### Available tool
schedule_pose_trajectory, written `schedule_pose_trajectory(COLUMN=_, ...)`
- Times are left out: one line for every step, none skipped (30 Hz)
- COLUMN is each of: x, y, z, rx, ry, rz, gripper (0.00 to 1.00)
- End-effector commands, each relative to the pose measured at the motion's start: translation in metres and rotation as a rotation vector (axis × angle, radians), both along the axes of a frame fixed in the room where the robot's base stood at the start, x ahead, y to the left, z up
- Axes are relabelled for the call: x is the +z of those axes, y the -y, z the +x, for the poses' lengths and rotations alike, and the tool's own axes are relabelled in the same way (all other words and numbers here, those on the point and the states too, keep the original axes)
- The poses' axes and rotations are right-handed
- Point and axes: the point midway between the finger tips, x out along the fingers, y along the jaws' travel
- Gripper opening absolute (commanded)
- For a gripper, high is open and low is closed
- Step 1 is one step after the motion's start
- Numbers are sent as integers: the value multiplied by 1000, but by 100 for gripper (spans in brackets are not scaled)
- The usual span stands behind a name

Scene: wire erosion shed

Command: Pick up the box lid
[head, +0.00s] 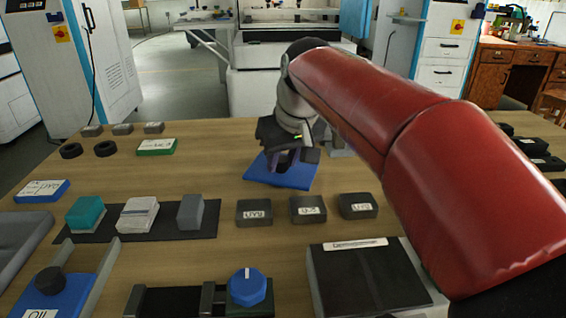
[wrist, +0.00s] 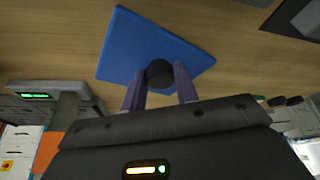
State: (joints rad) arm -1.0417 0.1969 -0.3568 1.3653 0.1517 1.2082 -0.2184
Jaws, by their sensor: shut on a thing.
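The box lid is a flat blue square plate (head: 262,171) with a round black knob, near the middle of the wooden table in the head view. In the wrist view the blue plate (wrist: 150,40) fills the upper middle, turned at an angle. My gripper (head: 286,163) is over the lid, pointing down. In the wrist view its two purple fingers stand on either side of the black knob (wrist: 159,74), and my gripper (wrist: 160,84) is shut on it. The far part of the lid is partly hidden by my gripper. I cannot tell whether the lid touches the table.
Dark labelled blocks (head: 308,209) stand in a row in front of the lid. A dark mat (head: 206,222) at left carries several blocks. A blue piece marked OIL (head: 65,301) with a black knob is at the lower left. Bare table (head: 215,160) lies left of the lid.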

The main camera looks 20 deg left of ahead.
Motion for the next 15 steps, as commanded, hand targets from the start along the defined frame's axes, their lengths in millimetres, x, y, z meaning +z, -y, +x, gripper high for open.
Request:
schedule_pose_trajectory(x=10, y=0, z=1, rx=-1, ry=4, rz=4, gripper=6)
schedule_pose_trajectory(x=15, y=0, z=1, rx=-1, ry=4, rz=4, gripper=6)
schedule_pose_trajectory(x=24, y=0, z=1, rx=-2, ry=5, rz=4, gripper=6)
schedule_pose_trajectory(x=32, y=0, z=1, rx=-2, ry=5, rz=4, gripper=6)
schedule_pose_trajectory(x=41, y=0, z=2, rx=-2, ry=6, rz=5, gripper=6)
schedule_pose_trajectory(x=54, y=0, z=2, rx=-2, ry=6, rz=5, gripper=6)
schedule_pose_trajectory(x=65, y=0, z=2, rx=-2, ry=6, rz=5, gripper=6)
schedule_pose_trajectory(x=76, y=0, z=2, rx=-2, ry=6, rz=4, gripper=6)
schedule_pose_trajectory(x=92, y=0, z=2, rx=-2, ry=6, rz=5, gripper=6)
schedule_pose_trajectory(x=103, y=0, z=2, rx=-2, ry=6, rz=4, gripper=6)
schedule_pose_trajectory(x=114, y=0, z=2, rx=-2, ry=6, rz=4, gripper=6)
schedule_pose_trajectory(x=128, y=0, z=2, rx=-2, ry=6, rz=4, gripper=6)
schedule_pose_trajectory(x=139, y=0, z=2, rx=-3, ry=6, rz=4, gripper=6)
schedule_pose_trajectory(x=144, y=0, z=2, rx=-3, ry=5, rz=3, gripper=6)
schedule_pose_trajectory(x=146, y=-1, z=3, rx=-3, ry=4, rz=2, gripper=6)
